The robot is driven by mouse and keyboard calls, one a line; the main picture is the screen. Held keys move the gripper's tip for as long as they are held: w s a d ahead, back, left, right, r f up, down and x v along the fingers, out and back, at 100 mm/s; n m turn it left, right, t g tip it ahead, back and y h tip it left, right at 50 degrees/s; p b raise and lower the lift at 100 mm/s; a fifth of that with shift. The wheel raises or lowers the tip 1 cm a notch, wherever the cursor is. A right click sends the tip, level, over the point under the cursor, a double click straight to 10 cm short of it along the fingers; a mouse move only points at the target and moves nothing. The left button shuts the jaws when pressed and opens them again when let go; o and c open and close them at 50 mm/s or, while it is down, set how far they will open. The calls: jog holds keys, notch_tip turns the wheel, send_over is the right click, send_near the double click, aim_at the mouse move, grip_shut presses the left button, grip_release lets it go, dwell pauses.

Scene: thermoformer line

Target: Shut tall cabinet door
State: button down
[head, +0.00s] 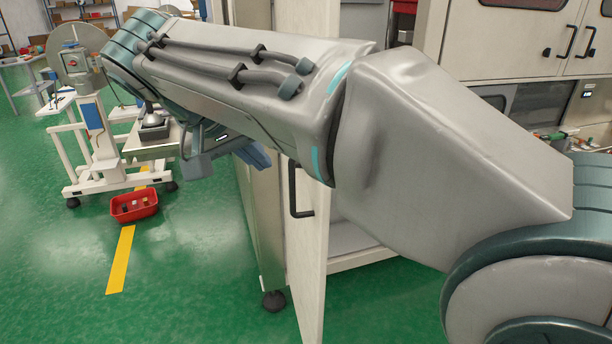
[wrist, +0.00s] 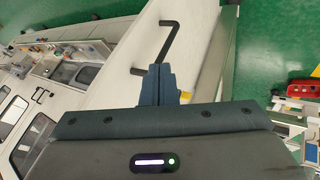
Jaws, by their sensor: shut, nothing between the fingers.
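The tall cabinet door (head: 310,262) stands open, seen nearly edge-on in the head view, with a black handle (head: 293,190) on its face. The cabinet (head: 262,215) is behind it, and my arm hides much of its upper part. In the wrist view the pale door (wrist: 190,30) lies beyond my gripper, with its black handle (wrist: 165,42) just past the fingertips. My gripper (wrist: 157,68) is shut and empty. I cannot tell whether its tips touch the door. In the head view my gripper (head: 190,165) is partly hidden by my arm.
A red bin (head: 134,205) sits on the green floor near a yellow line (head: 121,260). A white wheeled stand (head: 95,140) is at the left. A machine with closed doors (head: 520,45) is at the right. Green floor at the front left is clear.

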jog(key=w+d+f+p, duration=0.1)
jog(key=w+d+f, duration=0.4)
jog(key=d+f, duration=0.2)
jog(key=shift+d+f, duration=0.3)
jog(key=shift+d, duration=0.1)
jog(key=shift+w, duration=0.1)
